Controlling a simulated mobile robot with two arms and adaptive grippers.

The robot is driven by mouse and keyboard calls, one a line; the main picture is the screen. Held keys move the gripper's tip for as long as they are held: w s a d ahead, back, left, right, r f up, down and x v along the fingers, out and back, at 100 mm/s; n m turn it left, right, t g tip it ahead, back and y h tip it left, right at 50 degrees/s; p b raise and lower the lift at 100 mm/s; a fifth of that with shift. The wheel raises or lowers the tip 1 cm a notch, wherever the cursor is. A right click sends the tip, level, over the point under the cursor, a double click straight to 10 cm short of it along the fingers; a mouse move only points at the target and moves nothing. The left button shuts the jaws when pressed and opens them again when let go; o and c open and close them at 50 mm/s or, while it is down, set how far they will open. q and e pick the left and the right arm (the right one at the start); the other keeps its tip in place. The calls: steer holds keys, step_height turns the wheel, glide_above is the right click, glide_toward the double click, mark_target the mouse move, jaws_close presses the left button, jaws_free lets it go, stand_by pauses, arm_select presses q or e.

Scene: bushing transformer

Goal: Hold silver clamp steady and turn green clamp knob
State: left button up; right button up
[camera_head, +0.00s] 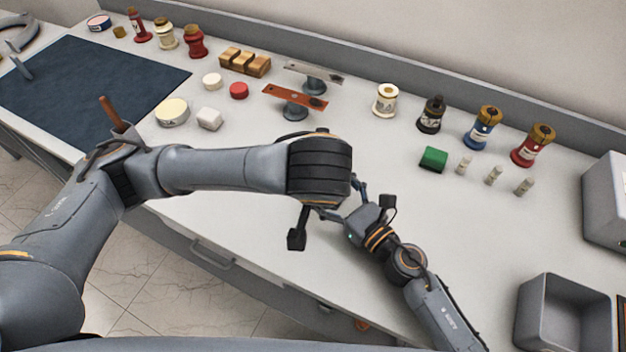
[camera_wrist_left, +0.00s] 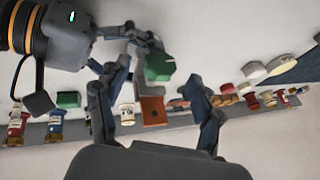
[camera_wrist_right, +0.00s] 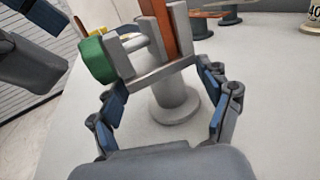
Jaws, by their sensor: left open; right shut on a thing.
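The silver clamp (camera_wrist_right: 160,68) grips an upright copper bar (camera_wrist_right: 166,22) above a grey round post in the right wrist view. Its green knob (camera_wrist_right: 97,60) sticks out on the left side. My right gripper (camera_wrist_right: 162,88) is shut on the silver clamp, with a finger on each side. In the left wrist view, the green knob (camera_wrist_left: 160,66) lies between the fingers of my open left gripper (camera_wrist_left: 158,80), and the copper bar (camera_wrist_left: 152,108) shows below it. Contact there cannot be told. In the head view my left arm hides the clamp; my right gripper (camera_head: 358,192) shows beside it.
Two grey posts with flat bars, one copper (camera_head: 295,96) and one silver (camera_head: 313,73), stand behind. Bottles, small blocks and a green block (camera_head: 433,158) line the table's back. A grey bin (camera_head: 565,310) is at right. The front table is fairly clear.

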arm_select(q)
steer(key=v, duration=0.8)
steer(key=shift+r, duration=0.15)
